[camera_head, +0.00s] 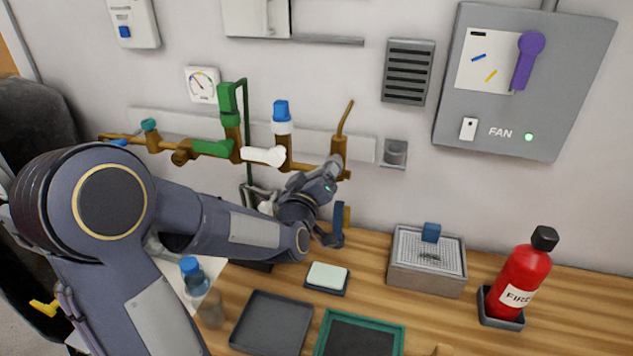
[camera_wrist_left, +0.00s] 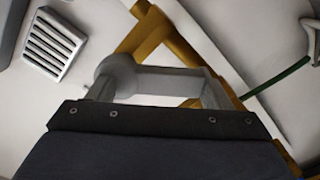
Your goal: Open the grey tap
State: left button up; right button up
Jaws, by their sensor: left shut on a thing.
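The grey tap (camera_head: 337,163) is on the brass pipe at the right end of the pipe row, below an angled brass spout. In the left wrist view its grey handle (camera_wrist_left: 158,82) lies right in front of my gripper, across the brass pipe. My left gripper (camera_head: 328,178) reaches up to it from below left and is shut on it. The hand hides part of the tap, and the fingertips are hard to make out. My right gripper is not in view.
Along the same brass pipe are a green-handled tap (camera_head: 212,148), a white-handled tap (camera_head: 263,155) and a blue-capped valve (camera_head: 281,112). On the wooden counter stand a metal box (camera_head: 427,278), a red extinguisher (camera_head: 519,283), a grey tray (camera_head: 271,321) and a bottle (camera_head: 194,279).

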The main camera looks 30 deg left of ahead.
pick_arm(q)
jog(key=shift+w+d+f+n+b, duration=0.1)
jog(key=shift+d+f+n+b, duration=0.3)
jog(key=shift+n+b, duration=1.5)
jog(key=shift+w+d+f+n+b, duration=0.2)
jog(key=shift+d+n+b, duration=0.35)
jog(key=shift+n+b, duration=1.35)
jog(key=shift+w+d+f+n+b, duration=0.1)
jog(key=shift+d+f+n+b, duration=0.3)
jog(key=shift+n+b, duration=1.5)
jog(key=shift+d+r+m+b, duration=0.1)
jog(key=shift+d+m+b, duration=0.05)
jog(key=shift+m+b, duration=0.3)
jog(key=o, duration=1.4)
jog(key=shift+p+v, duration=0.35)
jog(key=shift+v, duration=3.6)
